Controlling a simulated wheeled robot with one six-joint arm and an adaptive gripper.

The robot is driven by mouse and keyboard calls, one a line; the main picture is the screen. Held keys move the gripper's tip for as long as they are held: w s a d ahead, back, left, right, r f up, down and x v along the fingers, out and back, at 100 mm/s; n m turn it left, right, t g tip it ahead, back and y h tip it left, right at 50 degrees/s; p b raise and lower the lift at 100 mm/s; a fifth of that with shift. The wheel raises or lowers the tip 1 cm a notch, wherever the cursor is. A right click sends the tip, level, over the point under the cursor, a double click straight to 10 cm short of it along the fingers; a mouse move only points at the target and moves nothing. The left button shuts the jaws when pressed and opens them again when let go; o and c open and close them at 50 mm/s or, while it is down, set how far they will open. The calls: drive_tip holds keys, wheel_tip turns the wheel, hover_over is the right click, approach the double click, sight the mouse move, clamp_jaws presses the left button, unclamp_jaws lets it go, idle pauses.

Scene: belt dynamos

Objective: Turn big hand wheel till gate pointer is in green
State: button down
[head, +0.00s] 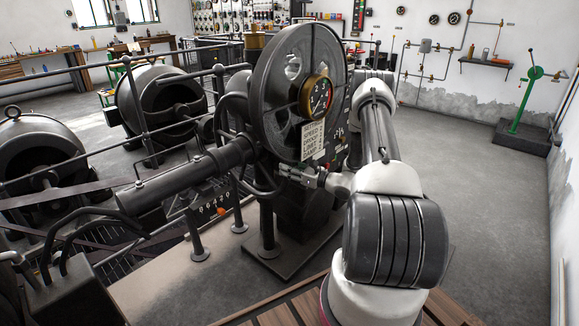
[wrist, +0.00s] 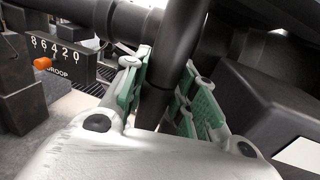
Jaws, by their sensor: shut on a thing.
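My gripper (head: 297,174) is at the rim's lower right. In the wrist view its green-padded fingers (wrist: 160,95) are closed around a dark round bar (wrist: 172,50), which looks like part of that wheel. A brass-rimmed round gauge (head: 317,96) with numbers sits in front of the disc. I cannot tell which pointer is the gate pointer or whether it lies in green.
A droop scale (wrist: 65,55) with an orange knob (wrist: 43,63) stands left of the gripper in the wrist view. A thick dark pipe (head: 190,175) and railings lie to the left. A hanging sign (head: 313,140) is just above the gripper. Open floor (head: 460,160) lies to the right.

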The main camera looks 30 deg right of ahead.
sight(282, 188)
drive_tip(key=w+f+t+y, duration=0.1)
drive_tip(key=f, duration=0.2)
drive_tip(key=a+f+n+t+y, duration=0.1)
drive_tip(key=f, duration=0.3)
drive_tip(key=w+f+t+y, duration=0.1)
drive_tip(key=f, duration=0.2)
drive_tip(key=shift+w+a+f+t, duration=0.15)
drive_tip(key=shift+w+t, duration=0.15)
drive_tip(key=shift+t, duration=0.1)
drive_tip(key=shift+w+a+f+n+t+y, duration=0.1)
drive_tip(key=shift+w+f+n+t+y, duration=0.25)
drive_tip(key=shift+f, duration=0.2)
drive_tip(key=shift+w, duration=0.1)
drive_tip(key=c, duration=1.1)
unclamp_jaws()
drive_tip(key=shift+a, duration=0.1)
drive_tip(key=shift+c, duration=0.2)
drive_tip(key=v, duration=1.2)
drive_tip(key=shift+r, duration=0.15)
